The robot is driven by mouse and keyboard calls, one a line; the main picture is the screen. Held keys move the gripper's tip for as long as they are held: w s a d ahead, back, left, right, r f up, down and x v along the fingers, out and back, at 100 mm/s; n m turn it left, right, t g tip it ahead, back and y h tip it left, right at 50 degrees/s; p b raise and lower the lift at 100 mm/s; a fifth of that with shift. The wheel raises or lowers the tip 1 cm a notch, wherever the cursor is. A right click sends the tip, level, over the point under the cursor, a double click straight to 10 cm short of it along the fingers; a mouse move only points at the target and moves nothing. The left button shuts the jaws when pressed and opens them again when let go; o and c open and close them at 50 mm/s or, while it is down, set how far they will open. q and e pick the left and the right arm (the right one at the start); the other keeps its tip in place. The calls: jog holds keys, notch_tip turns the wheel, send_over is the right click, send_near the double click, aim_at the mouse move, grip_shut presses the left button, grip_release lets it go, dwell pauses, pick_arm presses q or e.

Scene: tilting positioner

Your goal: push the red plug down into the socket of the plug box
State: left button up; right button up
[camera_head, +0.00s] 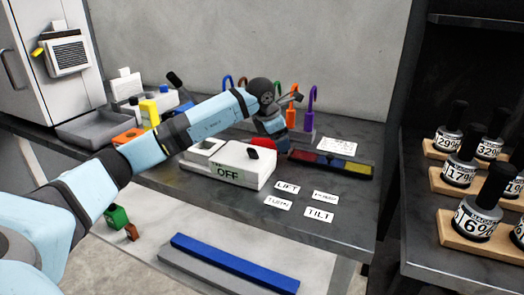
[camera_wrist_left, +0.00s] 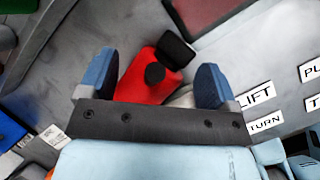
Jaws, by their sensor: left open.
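The white plug box (camera_head: 262,172) stands on the dark bench, with a label reading OFF on its front. The red plug (camera_head: 263,142) shows at the box's back right. In the left wrist view the red plug (camera_wrist_left: 145,80), with black parts, lies between the two blue fingers. My left gripper (camera_head: 283,143) is open and points down at the plug. A gap shows between plug and right finger; contact with the left finger is unclear. The socket is hidden, so the plug's depth cannot be told.
Labels such as LIFT (camera_head: 287,187) and TILT (camera_head: 319,214) lie right of the box. A tray with coloured sections (camera_head: 331,164) and a rack of coloured hooks (camera_head: 308,112) are behind. A grey tray (camera_head: 92,128) stands at the left.

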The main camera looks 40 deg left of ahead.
pick_arm(q)
jog(key=shift+w+f, duration=0.1)
jog(key=shift+f, duration=0.1)
jog(key=shift+c, duration=0.2)
jog(key=shift+d+r, duration=0.1)
jog(key=c, duration=1.4)
grip_shut()
jog(key=shift+s, duration=0.2)
notch_tip(320, 180, up, 20)
jog(key=p, duration=0.3)
jog(key=shift+w+p, duration=0.15)
jog(key=shift+p, duration=0.2)
